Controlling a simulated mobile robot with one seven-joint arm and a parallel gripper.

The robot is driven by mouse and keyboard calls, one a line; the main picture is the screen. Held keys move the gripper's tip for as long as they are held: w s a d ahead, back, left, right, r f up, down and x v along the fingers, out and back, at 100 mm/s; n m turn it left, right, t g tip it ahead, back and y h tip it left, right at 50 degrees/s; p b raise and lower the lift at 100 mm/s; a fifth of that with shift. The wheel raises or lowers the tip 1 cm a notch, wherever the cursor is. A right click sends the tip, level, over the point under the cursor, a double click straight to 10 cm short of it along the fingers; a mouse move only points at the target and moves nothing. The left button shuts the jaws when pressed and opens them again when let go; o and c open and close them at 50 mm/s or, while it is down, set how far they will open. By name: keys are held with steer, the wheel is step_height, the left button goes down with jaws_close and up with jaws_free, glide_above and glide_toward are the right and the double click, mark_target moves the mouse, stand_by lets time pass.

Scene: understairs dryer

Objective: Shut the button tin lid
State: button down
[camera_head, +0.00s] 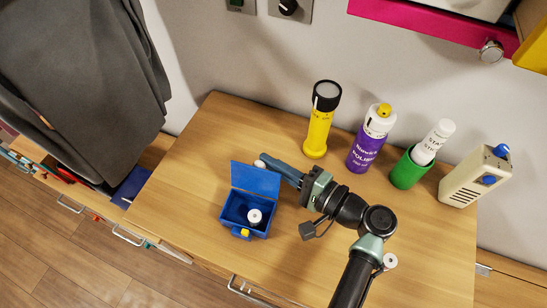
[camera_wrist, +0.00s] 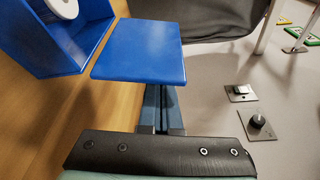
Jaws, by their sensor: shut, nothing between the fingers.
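The blue button tin (camera_head: 233,216) stands on the wooden top with its lid (camera_head: 256,178) raised. A white spool-like item (camera_head: 254,216) is inside it, and a yellow catch (camera_head: 244,232) is at its front. My gripper (camera_head: 264,163) is shut and empty, with its tips behind the raised lid. In the wrist view the lid (camera_wrist: 138,52) lies just beyond my fingers (camera_wrist: 160,112) and hides their tips; whether they touch it I cannot tell. The tin (camera_wrist: 75,45) shows at upper left there.
A yellow torch (camera_head: 318,130), a purple polish bottle (camera_head: 364,152), a green holder (camera_head: 408,170) with a white stick and a beige device (camera_head: 475,178) stand along the back right. Dark cloth (camera_head: 85,80) hangs at left.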

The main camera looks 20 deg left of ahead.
mark_target(259, 193)
steer(key=shift+s+r+n+b, duration=0.15)
steer(key=shift+s+n+b, duration=0.1)
steer(key=shift+n+b, duration=0.35)
steer(key=s+n+b, duration=0.1)
steer(key=b, duration=0.1)
steer(key=n+y+b, duration=0.1)
steer(key=n+b, duration=0.1)
steer(key=shift+s+r+t, duration=0.3)
steer(key=shift+s+t, duration=0.05)
steer(key=shift+t, duration=0.05)
steer(key=s+n+y+b, duration=0.1)
steer(key=n+b, duration=0.1)
steer(key=s+r+n+y+b, duration=0.1)
steer(key=n+b, duration=0.1)
steer(key=n, duration=0.1)
steer(key=shift+s+g+b, duration=0.3)
steer(key=s, duration=0.2)
steer(key=s+b, duration=0.1)
steer(key=s, duration=0.1)
steer(key=shift+d+f, duration=0.15)
steer(key=shift+f, duration=0.25)
steer(key=shift+s+f+b, duration=0.35)
steer(key=shift+s+f, duration=0.25)
steer(key=shift+s, duration=0.1)
